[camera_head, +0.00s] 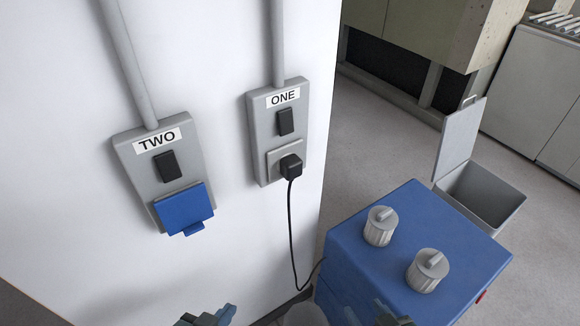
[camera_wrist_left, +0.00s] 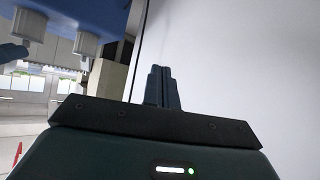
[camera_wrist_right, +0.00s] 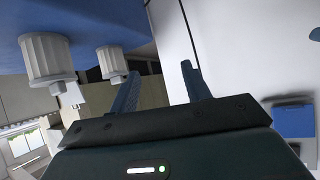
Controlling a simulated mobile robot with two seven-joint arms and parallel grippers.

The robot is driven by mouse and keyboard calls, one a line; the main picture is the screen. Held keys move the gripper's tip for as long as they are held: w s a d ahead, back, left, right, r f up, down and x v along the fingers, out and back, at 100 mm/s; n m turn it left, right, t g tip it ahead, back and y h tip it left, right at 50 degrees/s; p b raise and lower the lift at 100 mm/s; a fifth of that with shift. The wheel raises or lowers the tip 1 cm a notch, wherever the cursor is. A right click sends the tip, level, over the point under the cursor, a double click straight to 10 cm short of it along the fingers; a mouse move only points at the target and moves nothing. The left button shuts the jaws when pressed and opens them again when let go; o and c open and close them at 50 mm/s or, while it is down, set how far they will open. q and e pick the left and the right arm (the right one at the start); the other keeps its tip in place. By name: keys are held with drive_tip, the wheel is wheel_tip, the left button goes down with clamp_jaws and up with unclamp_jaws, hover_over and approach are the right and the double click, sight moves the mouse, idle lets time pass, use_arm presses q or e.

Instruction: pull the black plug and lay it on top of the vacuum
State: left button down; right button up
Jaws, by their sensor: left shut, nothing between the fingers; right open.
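The black plug (camera_head: 291,167) sits in the socket of the wall box labelled ONE (camera_head: 265,107). Its black cord (camera_head: 290,225) hangs down the wall and runs toward the vacuum. The vacuum (camera_head: 365,237) is a blue box with two ribbed grey knobs on its top, right of the wall. My left gripper (camera_head: 225,313) is at the bottom edge of the head view, below the plug, shut and empty; its fingers also show in the left wrist view (camera_wrist_left: 162,85). My right gripper (camera_wrist_right: 160,82) is open and empty, low by the vacuum's front; it partly shows in the head view (camera_head: 368,316).
A wall box labelled TWO (camera_head: 145,173) with a closed blue cover (camera_head: 185,208) is left of box ONE. A grey bin (camera_head: 483,194) with its lid raised stands behind the vacuum. The vacuum's top has bare room around the two knobs (camera_head: 380,226).

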drive_tip(key=shift+o, duration=1.4)
drive_tip(key=w+a+r+n+t+y+b, duration=0.1)
drive_tip(key=w+a+r, duration=0.3)
drive_tip(key=w+r, duration=0.4)
drive_tip(key=shift+w+a+n+t+y+b, duration=0.3)
drive_tip(key=shift+a+t+y+b, duration=0.1)
drive_tip(key=shift+t+y, duration=0.45)
use_arm(q)
drive_tip(key=shift+w+d+f+h+b, duration=0.2)
drive_tip(key=shift+w+d+h+b, duration=0.1)
drive_tip(key=shift+d+b, duration=0.35)
use_arm(e)
drive_tip(key=n+t+y, duration=0.1)
drive_tip(key=n+y, duration=0.2)
drive_tip(key=y, duration=0.1)
approach(296, 172)
drive_tip(key=shift+w+a+f, duration=0.1)
drive_tip(key=shift+w+a, duration=0.2)
drive_tip(key=shift+w, duration=0.15)
use_arm(q)
drive_tip(key=shift+s, duration=0.1)
